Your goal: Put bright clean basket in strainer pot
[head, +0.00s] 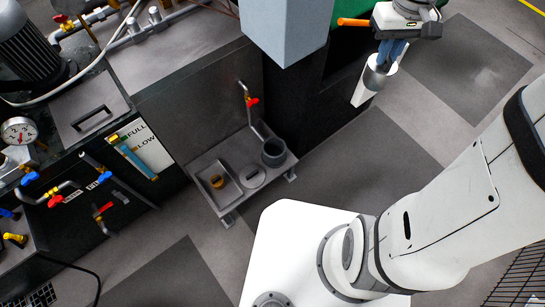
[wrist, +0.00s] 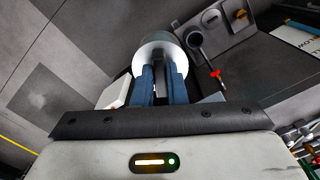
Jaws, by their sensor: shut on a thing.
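My gripper (head: 385,58) is at the upper right of the head view, its blue fingers shut on a bright metal basket (head: 375,80), a shiny cylinder hanging below them. In the wrist view the basket (wrist: 152,48) shows as a pale round shape beyond the fingers (wrist: 161,85), which hide part of it. The strainer pot (head: 273,152) is a dark grey open cylinder on the right end of a low metal tray stand (head: 225,205). It also shows in the wrist view (wrist: 194,38). The basket is well apart from the pot, up and right of it.
A round light lid (head: 252,176) and an orange-brown piece (head: 217,181) lie on the tray left of the pot. A pipe with a red valve handle (head: 253,101) rises behind it. Floor in front is clear.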

